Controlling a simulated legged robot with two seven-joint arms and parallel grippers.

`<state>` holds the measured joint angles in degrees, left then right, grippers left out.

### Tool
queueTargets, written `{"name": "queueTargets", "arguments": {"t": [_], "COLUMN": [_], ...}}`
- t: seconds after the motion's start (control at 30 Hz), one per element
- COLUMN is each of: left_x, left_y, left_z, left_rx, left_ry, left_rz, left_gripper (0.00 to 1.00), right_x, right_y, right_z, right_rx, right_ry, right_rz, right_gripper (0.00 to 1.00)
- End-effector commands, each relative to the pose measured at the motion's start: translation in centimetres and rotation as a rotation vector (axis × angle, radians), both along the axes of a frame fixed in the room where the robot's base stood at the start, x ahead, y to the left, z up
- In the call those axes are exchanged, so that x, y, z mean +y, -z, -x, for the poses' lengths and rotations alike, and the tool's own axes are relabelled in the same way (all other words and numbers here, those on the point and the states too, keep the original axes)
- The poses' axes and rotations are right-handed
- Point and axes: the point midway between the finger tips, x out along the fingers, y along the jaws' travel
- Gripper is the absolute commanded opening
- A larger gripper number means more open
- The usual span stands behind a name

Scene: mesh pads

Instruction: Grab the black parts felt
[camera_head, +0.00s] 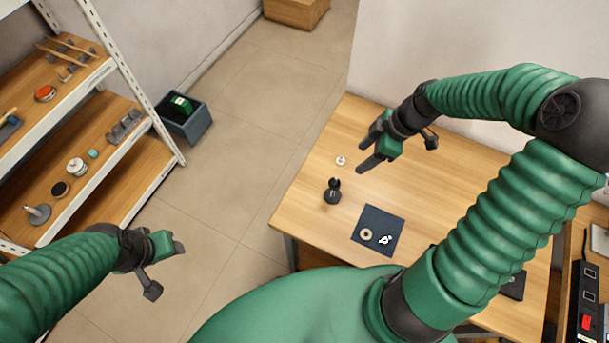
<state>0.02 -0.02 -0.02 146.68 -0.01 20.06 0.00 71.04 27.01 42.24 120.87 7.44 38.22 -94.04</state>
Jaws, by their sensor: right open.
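A dark, square felt (382,216) lies flat on the wooden table, looking navy-black. A pale ring (366,234) and a small white part (385,240) rest on it. My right gripper (362,155) is open and empty over the table, up and to the left of the felt, apart from it. My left gripper (168,270) is over the floor at the left, its fingers spread and empty, far from the felt. Another dark flat piece (514,286) shows at the right, partly hidden by my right arm; I cannot tell what it is.
A small black stand-like object (333,191) and a small white part (341,160) are on the table (310,205) near the felt. A shelf rack (130,85) with parts stands at the left. A dark bin (190,128) sits on the floor.

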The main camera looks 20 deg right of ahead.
Motion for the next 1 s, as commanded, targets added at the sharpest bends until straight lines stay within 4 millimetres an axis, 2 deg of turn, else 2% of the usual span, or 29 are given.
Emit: {"name": "queueTargets", "arguments": {"t": [0.07, 0.4, 0.67, 0.77, 0.9, 1.0], "left_x": [0.0, 0.0, 0.0, 0.0, 0.0, 0.0], "left_y": [0.0, -0.1, -0.9, -1.9, -2.2, -2.1], "left_z": [0.0, 0.0, 0.0, 0.0, 0.0, 0.0], "left_rx": [0.0, 0.0, 0.0, 0.0, 0.0, 0.0], "left_ry": [0.001, 0.001, 0.001, 0.0, 0.0, 0.0], "left_rz": [0.0, 0.0, 0.0, 0.0, 0.0, 0.0], "left_gripper": [0.52, 0.52, 0.52, 0.52, 0.52, 0.52], "right_x": [0.0, 3.0, 4.0, 4.4, 4.8, 4.8], "right_y": [0.7, 8.6, 11.5, 13.1, 15.4, 15.8], "right_z": [-0.2, -1.9, -2.4, -2.6, -3.2, -3.3], "right_rx": [-0.007, -0.001, -0.003, -0.001, -0.004, -0.005], "right_ry": [-0.011, -0.012, -0.01, -0.009, -0.009, -0.008], "right_rz": [-0.005, -0.004, -0.001, -0.003, -0.001, 0.001], "right_gripper": [0.57, 0.57, 0.57, 0.57, 0.57, 0.57]}}
